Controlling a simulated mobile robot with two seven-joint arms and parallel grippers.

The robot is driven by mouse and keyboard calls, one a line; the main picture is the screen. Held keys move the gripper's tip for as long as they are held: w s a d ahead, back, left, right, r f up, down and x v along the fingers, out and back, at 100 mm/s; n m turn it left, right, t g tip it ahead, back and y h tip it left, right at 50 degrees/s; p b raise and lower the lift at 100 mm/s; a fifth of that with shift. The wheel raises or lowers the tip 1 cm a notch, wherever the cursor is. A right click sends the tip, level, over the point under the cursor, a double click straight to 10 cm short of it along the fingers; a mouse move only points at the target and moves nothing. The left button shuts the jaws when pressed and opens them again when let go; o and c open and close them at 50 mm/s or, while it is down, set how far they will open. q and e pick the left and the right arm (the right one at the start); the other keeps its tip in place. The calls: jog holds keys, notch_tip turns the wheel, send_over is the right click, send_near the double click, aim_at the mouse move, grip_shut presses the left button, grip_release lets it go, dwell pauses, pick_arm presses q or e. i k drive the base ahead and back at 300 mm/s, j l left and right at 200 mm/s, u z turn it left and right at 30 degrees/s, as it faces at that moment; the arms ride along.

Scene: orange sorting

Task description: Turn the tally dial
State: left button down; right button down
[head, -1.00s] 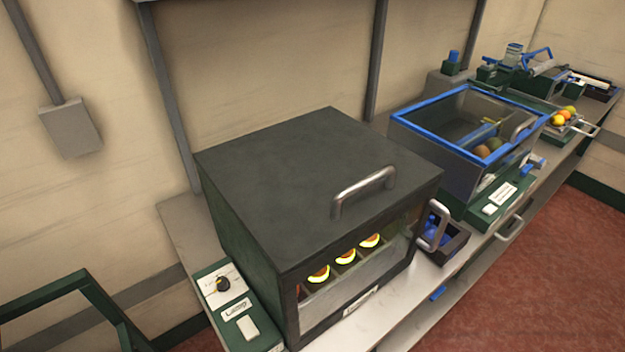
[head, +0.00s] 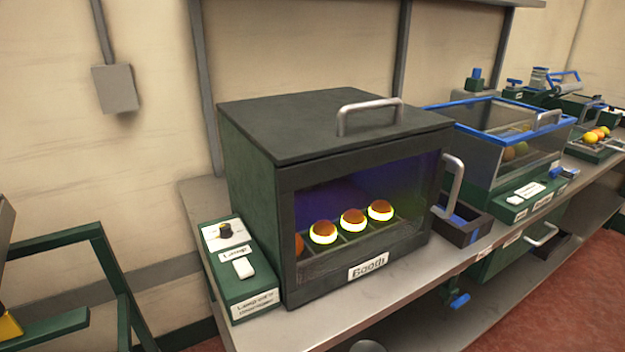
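No dial marked as a tally dial can be made out. A black dial knob (head: 225,231) on a white plate sits on top of the green control box (head: 241,270) at the left of the bench. The label below it seems to read "Lamp", and a white button (head: 243,268) lies in front of it. Neither gripper can be made out in the head view.
The dark booth (head: 365,269) stands right of the control box, with glowing oranges (head: 352,218) behind its window. A blue-rimmed clear bin (head: 480,165) and fruit on a tray (head: 597,150) are further right. The bench front edge (head: 330,318) is clear.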

aim_at(225, 228)
jog(key=i+j+u, duration=0.15)
jog(key=i+u, duration=0.15)
jog(key=u, duration=0.2)
jog(key=i+u, duration=0.3)
jog(key=u, duration=0.15)
jog(key=i+l+u, duration=0.1)
jog(key=i+u, duration=0.2)
jog(key=u, duration=0.2)
